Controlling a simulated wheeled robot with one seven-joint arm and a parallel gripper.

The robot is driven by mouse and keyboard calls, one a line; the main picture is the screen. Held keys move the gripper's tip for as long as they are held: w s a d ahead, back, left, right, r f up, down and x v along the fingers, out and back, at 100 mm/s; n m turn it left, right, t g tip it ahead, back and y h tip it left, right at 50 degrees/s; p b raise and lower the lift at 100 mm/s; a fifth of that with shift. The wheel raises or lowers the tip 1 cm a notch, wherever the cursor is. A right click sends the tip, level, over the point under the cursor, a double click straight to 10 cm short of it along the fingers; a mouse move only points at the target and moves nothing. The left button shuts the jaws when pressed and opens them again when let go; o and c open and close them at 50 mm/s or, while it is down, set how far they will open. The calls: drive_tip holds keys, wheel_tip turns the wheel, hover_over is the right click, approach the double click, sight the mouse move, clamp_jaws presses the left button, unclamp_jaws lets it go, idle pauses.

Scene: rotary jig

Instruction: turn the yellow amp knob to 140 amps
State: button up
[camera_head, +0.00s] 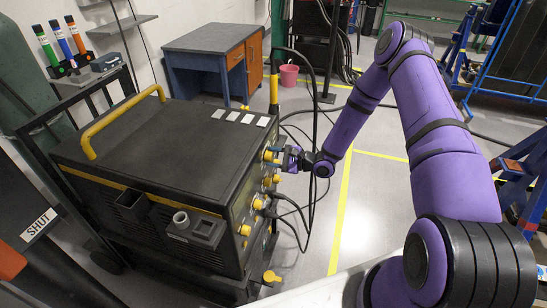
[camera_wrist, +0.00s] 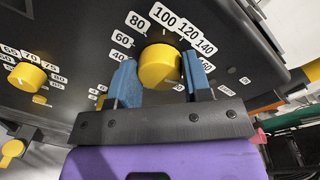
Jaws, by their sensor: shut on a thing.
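The yellow amp knob (camera_wrist: 160,66) is on the dark front panel of the welding machine (camera_head: 160,140). White number labels, 40 to 160, curve around it, with 100 (camera_wrist: 163,14) above it and 140 (camera_wrist: 206,47) to its upper right. A small dark mark shows at the knob's top edge, between the 100 and 120 labels; its exact reading is unclear. My gripper (camera_head: 287,158) is at the machine's right-hand face in the head view. In the wrist view its blue fingers are shut on the knob's left and right sides.
Another yellow knob (camera_wrist: 27,76) with its own number scale is to the left. Black cables (camera_head: 312,190) hang beside the panel. A yellow handle (camera_head: 115,115) is on the machine's top. A pink bucket (camera_head: 289,75) stands behind; open floor lies to the right.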

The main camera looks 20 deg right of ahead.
drive_tip(key=n, duration=0.4)
drive_tip(key=shift+s, duration=0.1)
drive_tip(key=shift+f+n, duration=0.1)
drive_tip(key=shift+n, duration=1.5)
drive_tip(key=o, duration=0.9)
drive_tip(key=v, duration=1)
drive_tip(key=shift+s+d, duration=0.2)
drive_tip(key=shift+s, duration=0.2)
